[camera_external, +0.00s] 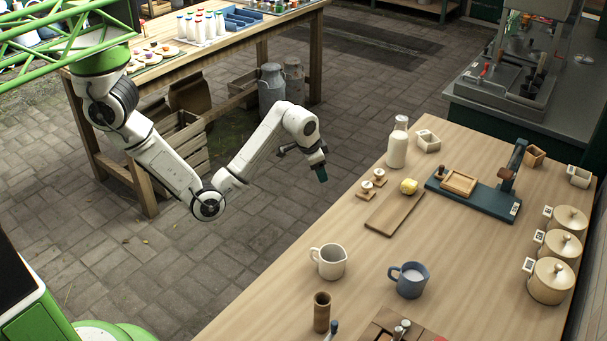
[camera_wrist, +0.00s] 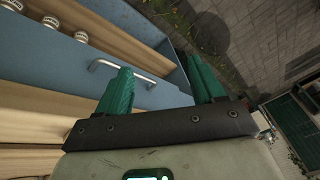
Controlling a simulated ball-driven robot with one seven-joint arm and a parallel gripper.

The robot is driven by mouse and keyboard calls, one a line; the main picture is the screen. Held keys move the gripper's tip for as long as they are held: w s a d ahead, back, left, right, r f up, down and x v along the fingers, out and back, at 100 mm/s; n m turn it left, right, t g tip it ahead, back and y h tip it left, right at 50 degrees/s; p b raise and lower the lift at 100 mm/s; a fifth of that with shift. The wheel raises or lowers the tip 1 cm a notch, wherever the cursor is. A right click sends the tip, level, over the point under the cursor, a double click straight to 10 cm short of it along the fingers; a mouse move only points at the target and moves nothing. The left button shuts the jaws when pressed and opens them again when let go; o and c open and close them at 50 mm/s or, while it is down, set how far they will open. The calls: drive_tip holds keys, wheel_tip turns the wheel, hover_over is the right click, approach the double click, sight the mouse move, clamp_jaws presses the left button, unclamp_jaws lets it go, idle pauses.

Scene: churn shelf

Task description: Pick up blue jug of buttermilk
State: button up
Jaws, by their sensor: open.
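The blue jug (camera_external: 409,281) stands upright on the wooden counter, with white liquid showing inside and its handle toward the left. My gripper (camera_external: 320,172) hangs beyond the counter's left edge, up and left of the jug and well apart from it. In the wrist view my gripper (camera_wrist: 158,78) shows two green fingers spread apart with nothing held between them. The jug cannot be made out in the wrist view.
A cream jug (camera_external: 330,261) stands left of the blue jug. A brown cylinder (camera_external: 321,312) stands in front. A milk bottle (camera_external: 398,145), a wooden board (camera_external: 394,212) and lidded pots (camera_external: 551,281) share the counter. A blue panel with a metal handle (camera_wrist: 122,70) shows near the fingers.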

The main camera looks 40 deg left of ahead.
drive_tip(key=s+d+r+m+h, duration=0.2)
drive_tip(key=d+r, duration=0.3)
drive_tip(key=d, duration=0.6)
drive_tip(key=m+g+h+b, duration=0.2)
drive_tip(key=m+g, duration=0.3)
drive_tip(key=m, duration=0.1)
approach(406, 279)
wheel_tip(406, 279, down, 2)
drive_tip(key=w+a, duration=0.2)
drive_tip(key=a, duration=0.1)
drive_tip(key=shift+x, duration=3.4)
drive_tip(key=shift+d, duration=0.1)
drive_tip(key=shift+c, duration=0.3)
clamp_jaws()
